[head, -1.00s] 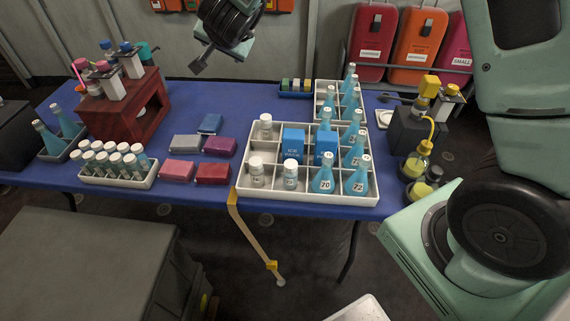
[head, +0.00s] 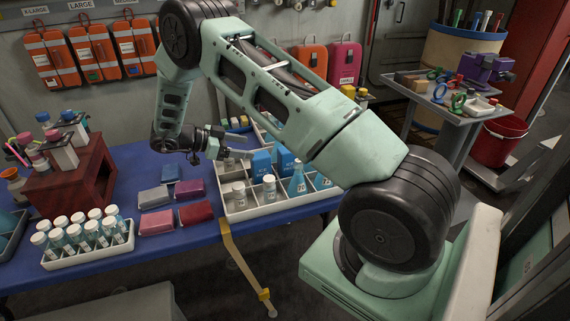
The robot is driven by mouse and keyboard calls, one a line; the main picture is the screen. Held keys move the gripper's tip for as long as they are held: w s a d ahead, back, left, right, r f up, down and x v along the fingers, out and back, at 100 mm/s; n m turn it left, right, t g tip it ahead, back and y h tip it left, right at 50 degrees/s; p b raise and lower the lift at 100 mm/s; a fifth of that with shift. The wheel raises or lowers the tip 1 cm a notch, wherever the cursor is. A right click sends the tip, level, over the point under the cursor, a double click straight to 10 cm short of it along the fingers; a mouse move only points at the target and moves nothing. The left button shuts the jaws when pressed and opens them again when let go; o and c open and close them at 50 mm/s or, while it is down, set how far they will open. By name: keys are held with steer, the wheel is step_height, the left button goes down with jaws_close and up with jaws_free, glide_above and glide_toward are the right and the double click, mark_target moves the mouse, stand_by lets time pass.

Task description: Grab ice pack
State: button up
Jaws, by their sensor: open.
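Two blue ice packs stand upright in compartments of the white divided tray: a left one (head: 262,163) and a right one (head: 284,159). The tray (head: 282,203) lies on the blue-covered table. My gripper (head: 238,157) is open and empty, just left of the left ice pack and above the tray's left part. I cannot tell whether it touches anything. My arm hides the right and back parts of the tray.
A white-lidded jar (head: 239,192) and another jar (head: 269,187) stand in the tray's front row, with a flask (head: 297,180) beside them. Coloured packs (head: 195,212) lie left of the tray. A vial rack (head: 90,252) and red stand (head: 72,185) are farther left.

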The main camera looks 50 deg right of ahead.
steer(key=p, duration=0.1)
glide_toward(286, 149)
steer(key=shift+s+d+f, duration=0.9)
steer(key=d, duration=0.1)
steer(key=s+d+p, duration=0.1)
steer(key=d, duration=0.1)
steer(key=shift+s+d+f+p, duration=0.3)
steer(key=shift+s+d+p, duration=0.05)
steer(key=shift+d+p, duration=0.05)
steer(key=shift+s+d+f, duration=0.25)
steer(key=shift+d+f, duration=0.1)
steer(key=shift+d, duration=0.1)
jaws_close()
